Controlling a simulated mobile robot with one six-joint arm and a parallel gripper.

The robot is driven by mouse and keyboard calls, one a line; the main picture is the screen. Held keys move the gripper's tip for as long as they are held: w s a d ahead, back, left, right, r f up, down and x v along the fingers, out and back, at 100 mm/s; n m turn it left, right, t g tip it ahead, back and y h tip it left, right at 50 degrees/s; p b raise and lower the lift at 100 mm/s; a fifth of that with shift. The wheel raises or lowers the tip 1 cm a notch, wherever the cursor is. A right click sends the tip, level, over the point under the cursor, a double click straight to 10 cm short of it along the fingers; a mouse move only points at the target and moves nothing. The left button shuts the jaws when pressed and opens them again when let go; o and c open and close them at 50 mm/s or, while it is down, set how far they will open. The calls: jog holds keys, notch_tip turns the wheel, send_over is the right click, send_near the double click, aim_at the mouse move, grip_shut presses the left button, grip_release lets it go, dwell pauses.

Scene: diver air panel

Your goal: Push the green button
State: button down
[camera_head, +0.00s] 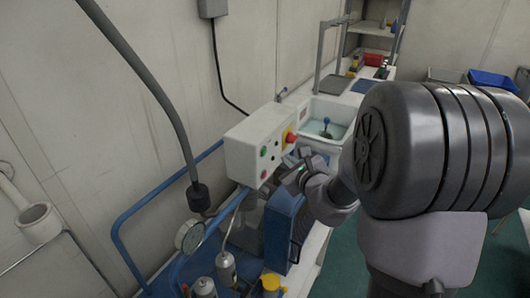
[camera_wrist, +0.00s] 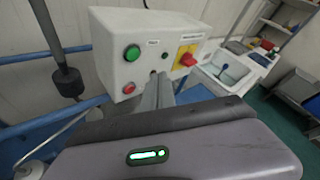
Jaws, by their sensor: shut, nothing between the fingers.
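The green button (camera_wrist: 132,53) is a round button with a dark rim at the upper left of the white control box's front face in the wrist view. In the head view the green button (camera_head: 264,151) is a small spot on the box (camera_head: 240,155). My gripper (camera_wrist: 157,80) is shut and empty. In the wrist view its fingertips are in front of the box's lower middle, below and right of the green button. In the head view my gripper (camera_head: 290,165) is just right of the box. I cannot tell whether the tips touch the box.
A red button (camera_wrist: 129,88) sits below the green one. A red knob on a yellow plate (camera_wrist: 187,58) is at the box's right, with a small dark green light (camera_wrist: 165,56) between. A pressure gauge (camera_head: 190,236) and blue pipes (camera_head: 125,225) stand below left. A sink (camera_head: 328,120) lies behind.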

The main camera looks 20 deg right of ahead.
aim_at(264, 152)
jog(key=shift+w+a, duration=1.15)
jog(key=shift+w, duration=0.3)
dwell(1.0)
jog(key=shift+w+a, duration=0.25)
jog(key=shift+w, duration=0.1)
